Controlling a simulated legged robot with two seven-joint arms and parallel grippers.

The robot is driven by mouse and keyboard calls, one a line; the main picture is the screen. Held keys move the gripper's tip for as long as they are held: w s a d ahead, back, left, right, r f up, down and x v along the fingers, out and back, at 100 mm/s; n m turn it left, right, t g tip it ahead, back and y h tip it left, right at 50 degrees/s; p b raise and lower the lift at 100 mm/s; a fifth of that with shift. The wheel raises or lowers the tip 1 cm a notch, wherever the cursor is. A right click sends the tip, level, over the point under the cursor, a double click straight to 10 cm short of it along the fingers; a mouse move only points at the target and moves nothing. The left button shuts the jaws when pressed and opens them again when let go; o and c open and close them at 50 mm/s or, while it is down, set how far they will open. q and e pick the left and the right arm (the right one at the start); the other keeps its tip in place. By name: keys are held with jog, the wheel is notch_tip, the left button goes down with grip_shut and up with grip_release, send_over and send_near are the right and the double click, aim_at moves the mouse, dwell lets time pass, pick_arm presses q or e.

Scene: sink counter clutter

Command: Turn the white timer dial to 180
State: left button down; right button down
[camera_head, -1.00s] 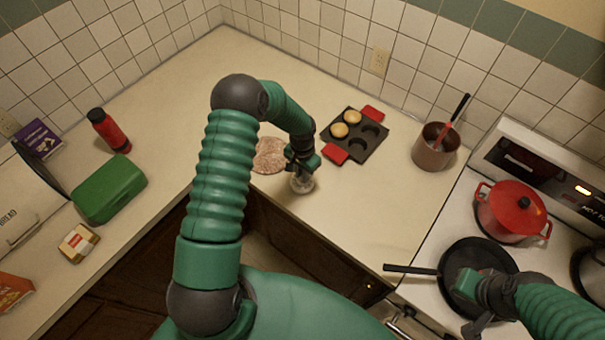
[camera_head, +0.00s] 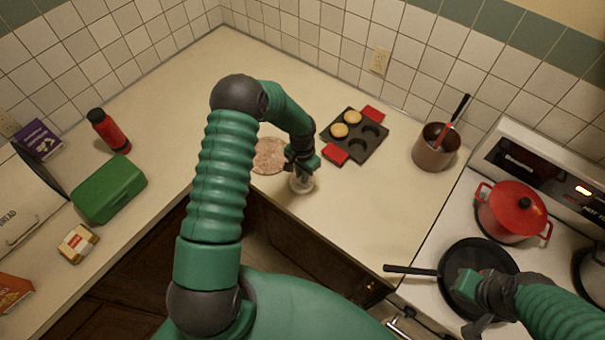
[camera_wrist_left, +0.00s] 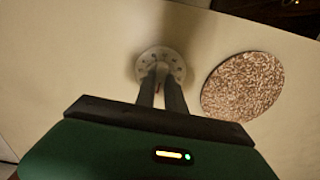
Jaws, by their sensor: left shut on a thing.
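The white timer dial (camera_wrist_left: 173,60) lies on the counter, round with dark marks around its rim. In the head view the timer (camera_head: 302,184) shows below my left gripper (camera_head: 301,168), partly covered by it. In the left wrist view the two fingers of my left gripper (camera_wrist_left: 161,76) come together on the dial's middle knob, shut on it. The reading on the dial is too small and blurred to tell. My right gripper (camera_head: 478,325) is at the lower right over the black pan, and its fingers are not clear.
A round speckled trivet (camera_wrist_left: 242,86) lies beside the timer. A muffin tin (camera_head: 372,146) with red handles is behind it to the right. A copper pot (camera_head: 432,158), a red pot (camera_head: 512,208) and a black frying pan (camera_head: 492,256) stand further right. The counter's front edge is close.

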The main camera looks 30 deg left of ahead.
dwell(0.4)
pick_arm(q)
jog(key=c, duration=1.4)
grip_release()
jog(key=shift+w+r, duration=0.1)
jog(key=shift+r, duration=0.3)
notch_tip(320, 180, up, 16)
jog(key=b, duration=0.4)
jog(key=shift+o, duration=0.4)
